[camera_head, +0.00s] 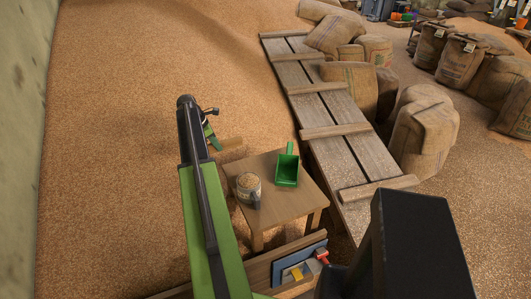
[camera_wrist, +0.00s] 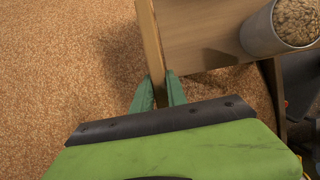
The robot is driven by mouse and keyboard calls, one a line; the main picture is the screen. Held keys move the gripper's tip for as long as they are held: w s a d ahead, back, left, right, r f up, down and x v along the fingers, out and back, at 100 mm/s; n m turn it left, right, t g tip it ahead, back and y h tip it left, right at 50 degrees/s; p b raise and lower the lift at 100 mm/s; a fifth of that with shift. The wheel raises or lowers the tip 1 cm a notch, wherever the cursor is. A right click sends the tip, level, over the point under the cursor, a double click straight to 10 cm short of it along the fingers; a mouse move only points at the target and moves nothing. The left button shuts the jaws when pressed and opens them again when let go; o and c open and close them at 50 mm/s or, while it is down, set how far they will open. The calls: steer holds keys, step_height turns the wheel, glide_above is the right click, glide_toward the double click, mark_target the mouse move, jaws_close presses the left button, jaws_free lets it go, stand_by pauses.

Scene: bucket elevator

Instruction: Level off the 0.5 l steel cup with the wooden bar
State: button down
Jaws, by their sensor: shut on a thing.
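The steel cup (camera_head: 248,190) stands upright on a small wooden table (camera_head: 283,207), near its left side. It is full of grain; in the wrist view the cup (camera_wrist: 268,38) is at the upper right, with grain heaped about its rim. My gripper (camera_head: 213,140) is beyond the table's far left edge, shut on the wooden bar (camera_head: 230,143). In the wrist view the bar (camera_wrist: 150,40) runs up from between the green fingers of my gripper (camera_wrist: 158,84), beside the table edge. The bar is apart from the cup.
A green scoop (camera_head: 287,168) lies on the table right of the cup. A blue board with small tools (camera_head: 300,265) is at the near side. A plank ramp (camera_head: 325,120) and sacks (camera_head: 422,135) are on the right. Loose grain (camera_head: 120,130) covers the left.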

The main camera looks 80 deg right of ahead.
steer(key=shift+s+a+r, duration=0.1)
steer(key=shift+a+r, duration=0.05)
steer(key=shift+a, duration=0.05)
steer(key=s+a+r+m+y+p, duration=0.2)
steer(key=s+a+r+m+p, duration=0.3)
steer(key=s, duration=0.6)
steer(key=s+a+r+m+y+p, duration=0.1)
steer(key=s+a+m+y, duration=0.15)
steer(key=s+m, duration=0.6)
step_height(320, 180, down, 5)
steer(key=s+n+b, duration=0.1)
steer(key=n+b, duration=0.1)
steer(key=b, duration=0.3)
steer(key=shift+w+a, duration=2.3)
steer(key=shift+a, duration=4)
steer(key=shift+m+g, duration=0.25)
steer(key=shift+g, duration=0.15)
steer(key=shift+w+a+r+p, duration=0.1)
steer(key=shift+a+r+p, duration=0.1)
steer(key=shift+r+p, duration=1)
steer(key=shift+w+a+r+p, duration=0.1)
steer(key=shift+a+r+p, duration=0.1)
steer(key=shift+r+p, duration=0.95)
steer(key=shift+s+f, duration=0.1)
